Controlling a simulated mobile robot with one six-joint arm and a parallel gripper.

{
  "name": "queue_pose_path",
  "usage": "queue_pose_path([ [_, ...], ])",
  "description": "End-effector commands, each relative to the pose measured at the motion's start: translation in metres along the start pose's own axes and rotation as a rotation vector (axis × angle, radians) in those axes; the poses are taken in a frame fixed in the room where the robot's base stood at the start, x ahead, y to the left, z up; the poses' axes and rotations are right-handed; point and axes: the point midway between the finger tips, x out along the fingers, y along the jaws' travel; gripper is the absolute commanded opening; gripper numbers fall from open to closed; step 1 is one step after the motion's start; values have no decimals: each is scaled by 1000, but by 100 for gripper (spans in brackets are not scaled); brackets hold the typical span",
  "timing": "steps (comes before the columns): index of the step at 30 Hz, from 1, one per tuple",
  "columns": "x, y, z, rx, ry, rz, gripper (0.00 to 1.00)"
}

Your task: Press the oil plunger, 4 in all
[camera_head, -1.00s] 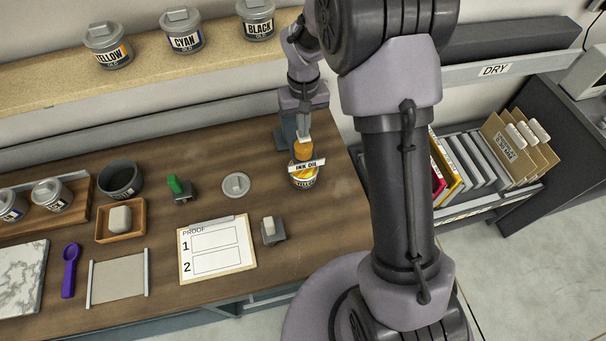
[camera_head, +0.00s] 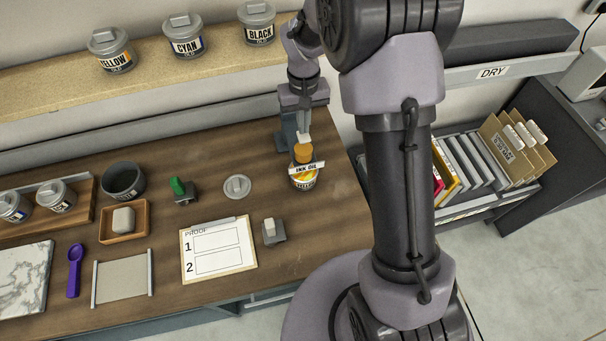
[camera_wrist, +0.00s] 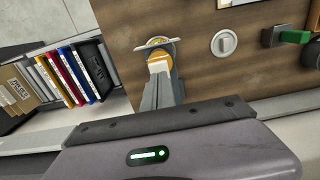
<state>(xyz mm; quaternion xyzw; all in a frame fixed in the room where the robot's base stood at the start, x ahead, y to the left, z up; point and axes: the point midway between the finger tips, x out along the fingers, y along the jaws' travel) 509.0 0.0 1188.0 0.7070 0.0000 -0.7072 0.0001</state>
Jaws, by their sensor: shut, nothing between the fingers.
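My gripper (camera_head: 303,140) points down over the amber knob, shut and empty. Its tips are at the knob's top; I cannot tell whether they touch.
A blue-grey upright (camera_head: 287,133) stands behind the plunger. A round grey lid (camera_head: 237,187), a block with a pale top (camera_head: 271,231) and a proof sheet (camera_head: 218,249) lie to the left. Ink cans (camera_head: 257,23) line the shelf behind. File folders (camera_head: 470,165) are to the right.

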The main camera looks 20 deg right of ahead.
Motion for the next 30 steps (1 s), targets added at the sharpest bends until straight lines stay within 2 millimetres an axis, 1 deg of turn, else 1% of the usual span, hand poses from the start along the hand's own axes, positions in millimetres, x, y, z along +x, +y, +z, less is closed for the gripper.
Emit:
queue_pose_path([
  [10, 2, 0, 0, 0, 0, 0, 0],
  [30, 26, 0, 0, 0, -1, 0, 0],
])
